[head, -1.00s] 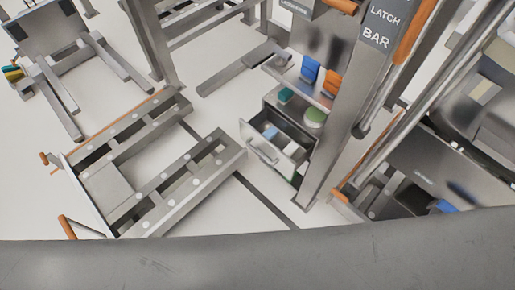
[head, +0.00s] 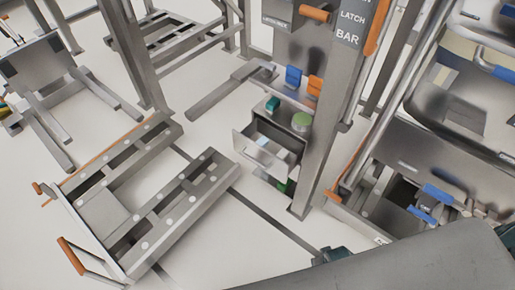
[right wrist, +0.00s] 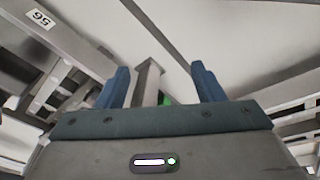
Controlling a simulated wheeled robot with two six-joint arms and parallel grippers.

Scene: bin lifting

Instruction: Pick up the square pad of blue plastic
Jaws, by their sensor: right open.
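A small light-blue piece (head: 263,142), possibly the square pad, lies in the pulled-out drawer (head: 262,155) of the grey cabinet in the head view. It is too small to tell its exact shape. My right gripper (right wrist: 161,82) is open in the right wrist view, its two blue fingers wide apart with nothing held. A grey post and a bit of green show beyond the fingers. The pad cannot be made out in that view. My left gripper is not in view.
A teal block (head: 272,104) and a round green piece (head: 302,120) sit on the cabinet top. Blue (head: 293,77) and orange (head: 315,86) pieces stand behind. A tall post (head: 325,150) rises right of the drawer. A low cart frame (head: 150,200) stands left; some floor between is clear.

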